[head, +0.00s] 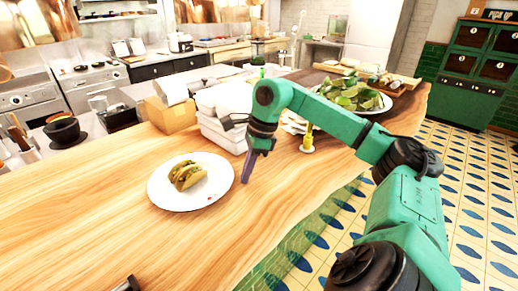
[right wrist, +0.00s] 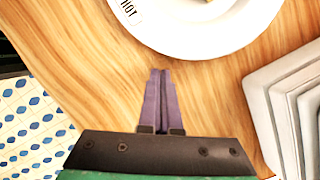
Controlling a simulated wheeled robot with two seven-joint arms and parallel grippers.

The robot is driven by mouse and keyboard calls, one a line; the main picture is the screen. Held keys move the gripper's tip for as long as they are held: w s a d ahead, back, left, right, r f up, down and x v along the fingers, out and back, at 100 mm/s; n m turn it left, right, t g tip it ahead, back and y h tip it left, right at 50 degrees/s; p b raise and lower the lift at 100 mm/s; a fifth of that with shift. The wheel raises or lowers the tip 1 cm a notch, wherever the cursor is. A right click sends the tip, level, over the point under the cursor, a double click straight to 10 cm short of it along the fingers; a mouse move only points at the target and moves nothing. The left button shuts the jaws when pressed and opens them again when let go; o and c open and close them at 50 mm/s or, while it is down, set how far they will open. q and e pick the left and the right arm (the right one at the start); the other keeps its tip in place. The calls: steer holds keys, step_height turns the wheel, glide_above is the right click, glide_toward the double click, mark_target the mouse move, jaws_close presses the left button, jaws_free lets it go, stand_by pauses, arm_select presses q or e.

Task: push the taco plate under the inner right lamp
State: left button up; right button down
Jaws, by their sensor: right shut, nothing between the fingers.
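The taco plate (head: 164,195) is round and white and lies on the wooden counter, with tacos (head: 187,175) near its middle. In the right wrist view the plate (right wrist: 200,42) fills the top, with the word HOT near its rim. My right gripper (head: 245,181) is shut and empty, its purple fingers pointing down just right of the plate. In the right wrist view the fingertips (right wrist: 160,72) are together, with a small gap of wood between them and the rim. I cannot make out the inner right lamp. My left gripper is not clearly seen.
White stacked containers (head: 222,133) and a cardboard box (head: 170,114) stand behind the plate. A yellow-topped bottle (head: 308,140) and a plate of greens (head: 352,95) are farther right. A small dark piece (head: 127,284) shows at the bottom edge. The wooden counter (head: 90,215) left of the plate is clear.

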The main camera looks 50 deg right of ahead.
mark_target(145, 198)
steer(key=shift+w+a+r, duration=0.15)
steer(key=shift+w+a, duration=0.25)
steer(key=shift+a, duration=0.05)
steer(key=shift+w+a+f, duration=0.2)
steer(key=shift+w+f, duration=0.1)
steer(key=shift+w, duration=0.05)
arm_select(q)
steer(key=shift+s+a+r, duration=0.1)
steer(key=shift+s+r, duration=0.2)
steer(key=shift+r, duration=0.1)
arm_select(e)
steer(key=shift+s+d, duration=0.1)
steer(key=shift+s, duration=0.05)
